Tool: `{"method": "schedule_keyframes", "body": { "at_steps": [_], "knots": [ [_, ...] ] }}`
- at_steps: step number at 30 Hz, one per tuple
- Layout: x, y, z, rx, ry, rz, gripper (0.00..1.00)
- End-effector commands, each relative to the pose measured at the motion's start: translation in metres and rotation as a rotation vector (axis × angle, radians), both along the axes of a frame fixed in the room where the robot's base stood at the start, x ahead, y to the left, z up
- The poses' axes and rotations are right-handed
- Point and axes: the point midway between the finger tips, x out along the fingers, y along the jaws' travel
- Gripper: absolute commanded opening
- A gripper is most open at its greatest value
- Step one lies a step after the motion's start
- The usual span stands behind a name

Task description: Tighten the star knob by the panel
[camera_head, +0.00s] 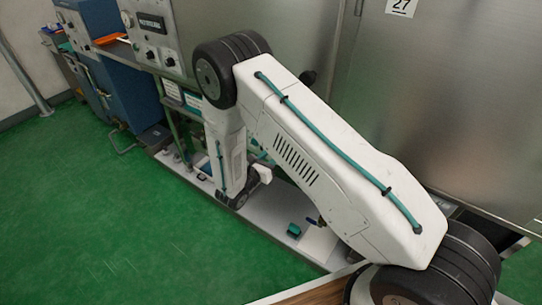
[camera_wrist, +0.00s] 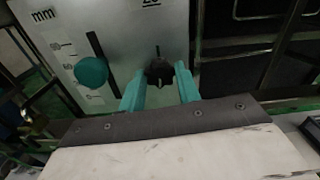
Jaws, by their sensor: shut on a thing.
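In the wrist view a dark star knob (camera_wrist: 159,74) stands on a light panel (camera_wrist: 118,35), just under a short dark mark. My gripper (camera_wrist: 160,76) has its two teal fingers on either side of the knob and is shut on it. The panel has a scale marked "mm", a dark vertical slot and a round teal knob (camera_wrist: 91,71) left of the star knob. How tight the knob sits cannot be told.
In the head view a grey machine cabinet (camera_head: 440,110) stands behind my arm, with a control box (camera_head: 152,32) at upper left. A small teal item (camera_head: 293,230) lies on the pale machine base (camera_head: 262,222). The green floor (camera_head: 110,220) at left is open.

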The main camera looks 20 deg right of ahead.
Motion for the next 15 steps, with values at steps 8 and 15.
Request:
{"method": "schedule_keyframes", "body": {
  "at_steps": [8,15],
  "knots": [
    [-0.0001,0.0007,0.0001,0.138,-0.189,0.001,0.1],
    [-0.0003,0.0005,0.0,0.274,-0.375,0.001,0.1]
  ]
}}
